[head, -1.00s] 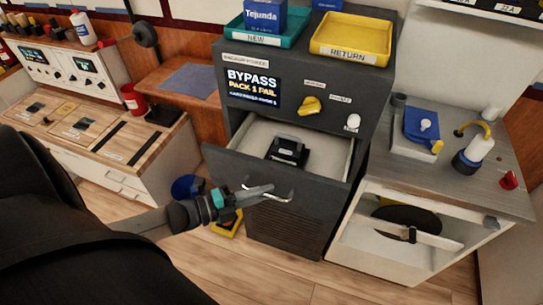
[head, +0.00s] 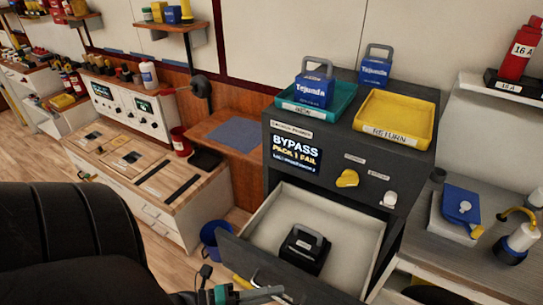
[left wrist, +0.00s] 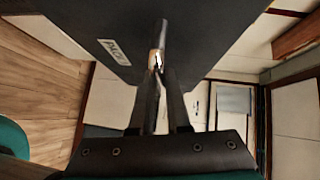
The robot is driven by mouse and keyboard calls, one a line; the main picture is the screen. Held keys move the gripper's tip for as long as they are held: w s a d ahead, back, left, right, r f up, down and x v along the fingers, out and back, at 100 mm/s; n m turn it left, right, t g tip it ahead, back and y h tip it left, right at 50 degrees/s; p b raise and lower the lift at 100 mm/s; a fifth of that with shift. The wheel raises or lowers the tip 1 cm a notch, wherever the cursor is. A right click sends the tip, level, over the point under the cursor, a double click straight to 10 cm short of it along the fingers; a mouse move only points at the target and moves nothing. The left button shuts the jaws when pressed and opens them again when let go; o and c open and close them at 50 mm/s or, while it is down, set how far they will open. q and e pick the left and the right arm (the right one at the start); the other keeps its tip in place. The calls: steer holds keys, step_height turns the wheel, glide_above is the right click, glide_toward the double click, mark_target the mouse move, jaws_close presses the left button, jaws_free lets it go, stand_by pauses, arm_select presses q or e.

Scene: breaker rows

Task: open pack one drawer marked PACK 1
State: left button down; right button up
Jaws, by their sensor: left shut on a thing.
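The PACK 1 drawer (head: 258,215) of the dark grey cabinet stands open, pulled well out. A black pack with a grey handle (head: 305,247) sits inside it. My left gripper (head: 250,294) is at the drawer front, at the bottom of the head view. In the left wrist view my left gripper (left wrist: 158,90) is shut on the shiny drawer handle (left wrist: 157,60). The drawer front there carries a white label reading PACK (left wrist: 115,52); its end is hard to read. My right gripper is not in view.
The cabinet screen (head: 296,152) reads BYPASS, PACK 1 FAIL. A teal tray (head: 316,114) with a blue Tejunda pack and a yellow RETURN tray (head: 395,120) stand on top. A blue bucket (head: 212,240) is left of the drawer. A side counter (head: 455,250) stands at right.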

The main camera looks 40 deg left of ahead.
arm_select(q)
steer(key=c, duration=0.9)
jaws_free()
steer(key=b+v, duration=0.1)
steer(key=v, duration=1.4)
steer(key=shift+a, duration=0.1)
